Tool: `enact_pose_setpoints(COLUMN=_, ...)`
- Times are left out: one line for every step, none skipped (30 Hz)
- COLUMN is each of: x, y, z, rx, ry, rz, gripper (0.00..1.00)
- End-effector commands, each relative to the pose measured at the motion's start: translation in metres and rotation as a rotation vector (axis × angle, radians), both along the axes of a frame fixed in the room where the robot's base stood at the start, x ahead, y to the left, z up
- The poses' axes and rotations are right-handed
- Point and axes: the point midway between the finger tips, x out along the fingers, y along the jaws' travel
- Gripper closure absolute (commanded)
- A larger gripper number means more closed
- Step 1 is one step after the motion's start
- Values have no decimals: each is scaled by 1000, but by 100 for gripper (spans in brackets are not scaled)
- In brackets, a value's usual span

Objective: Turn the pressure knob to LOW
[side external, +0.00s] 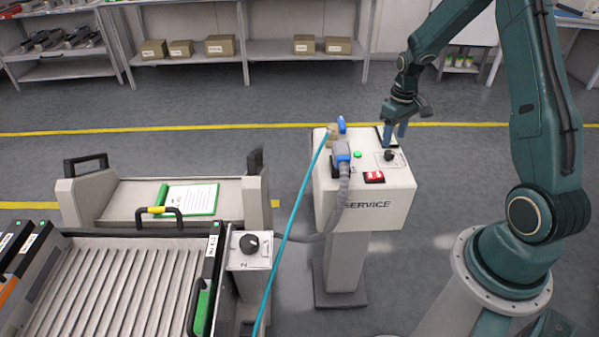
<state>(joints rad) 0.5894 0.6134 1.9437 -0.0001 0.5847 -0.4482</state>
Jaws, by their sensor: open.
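A black round knob (389,156) sits on a pale plate on top of the white SERVICE pedestal (362,212). It is probably the pressure knob, but its markings are too small to read and its setting cannot be told. My gripper (394,138) is open and points down just above and behind this knob, with nothing visible between its fingers. Whether a fingertip touches the knob cannot be told. Another black knob (249,244) is on a small box at the trolley's corner, with numbers beside it.
The pedestal top also carries a red switch (374,177), a green button (357,155), a blue connector with a grey hose (341,158) and a blue-handled valve (341,125). A teal hose (290,220) runs down in front. A ribbed trolley (125,290) stands left.

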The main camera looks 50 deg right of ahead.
Motion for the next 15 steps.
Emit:
enact_pose_setpoints(x=1, y=-1, z=10, rx=-3, ry=-5, rz=0, gripper=49)
enact_pose_setpoints(x=1, y=-1, z=15, rx=-3, ry=-4, rz=0, gripper=49)
enact_pose_setpoints(x=1, y=-1, z=22, rx=-3, ry=-5, rz=0, gripper=49)
enact_pose_setpoints(x=1, y=-1, z=27, rx=-3, ry=-4, rz=0, gripper=49)
enact_pose_setpoints(x=1, y=-1, z=33, rx=-4, ry=-5, rz=0, gripper=49)
enact_pose_setpoints(x=1, y=-1, z=39, rx=-3, ry=-5, rz=0, gripper=49)
enact_pose_setpoints(x=1, y=-1, z=44, rx=-4, ry=-6, rz=0, gripper=49)
enact_pose_setpoints(x=1, y=-1, z=49, rx=-3, ry=-5, rz=0, gripper=49)
enact_pose_setpoints(x=1, y=-1, z=55, rx=-3, ry=-5, rz=0, gripper=49)
enact_pose_setpoints(x=1, y=0, z=59, rx=-3, ry=-4, rz=1, gripper=49)
enact_pose_setpoints(x=1, y=0, z=63, rx=-3, ry=-4, rz=1, gripper=49)
enact_pose_setpoints(x=1, y=-1, z=67, rx=-3, ry=-4, rz=1, gripper=49)
enact_pose_setpoints(x=1, y=0, z=70, rx=-2, ry=-3, rz=1, gripper=49)
enact_pose_setpoints(x=1, y=0, z=73, rx=-1, ry=-3, rz=1, gripper=49)
enact_pose_setpoints(x=1, y=-1, z=76, rx=-1, ry=-3, rz=1, gripper=49)
